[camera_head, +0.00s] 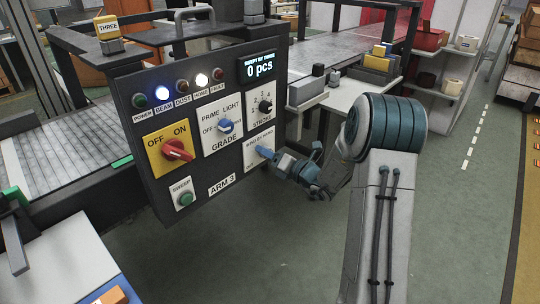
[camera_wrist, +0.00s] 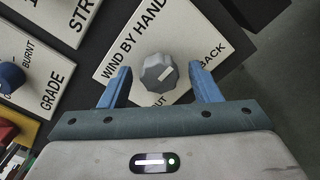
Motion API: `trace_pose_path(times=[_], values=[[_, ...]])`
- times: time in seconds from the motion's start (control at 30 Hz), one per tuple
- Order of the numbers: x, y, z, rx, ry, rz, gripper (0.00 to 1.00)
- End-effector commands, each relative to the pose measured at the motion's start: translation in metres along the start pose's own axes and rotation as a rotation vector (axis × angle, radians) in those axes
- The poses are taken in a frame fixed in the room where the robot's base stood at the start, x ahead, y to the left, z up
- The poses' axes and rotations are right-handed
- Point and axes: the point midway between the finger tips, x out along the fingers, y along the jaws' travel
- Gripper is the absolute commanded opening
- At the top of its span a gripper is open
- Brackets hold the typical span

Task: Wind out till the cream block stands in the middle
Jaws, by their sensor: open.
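The WIND BY HAND plate (camera_wrist: 122,75) carries a grey faceted knob (camera_wrist: 158,74) with a pale mark on it. BACK is printed at its right and a partly covered word ending in UT below. My gripper (camera_wrist: 162,84) is open, its blue fingers on either side of the knob; I cannot tell whether they touch it. In the head view my gripper (camera_head: 277,159) is at the lower right of the control panel (camera_head: 140,78), in front of that plate. I cannot make out a cream block for certain in either view.
The panel also has a red OFF/ON switch (camera_head: 177,149), a blue GRADE knob (camera_head: 225,126), a STROKE dial (camera_head: 264,105) and a green SWEEP button (camera_head: 186,198). A conveyor (camera_head: 60,150) runs behind. Open floor (camera_head: 270,255) lies below.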

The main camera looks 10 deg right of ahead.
Motion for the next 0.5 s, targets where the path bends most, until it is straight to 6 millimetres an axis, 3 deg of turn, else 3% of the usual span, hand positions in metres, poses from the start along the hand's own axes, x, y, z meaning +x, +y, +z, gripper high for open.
trace_pose_path(times=[0.07, 0.23, 0.5], values=[[-0.0001, 0.0001, 0.0000, 0.000, 0.000, 0.000, 0.57], [-0.0002, 0.0001, 0.0000, -0.001, 0.000, 0.000, 0.12], [-0.0005, -0.0005, -0.0003, -0.017, 0.000, 0.000, 0.12]])
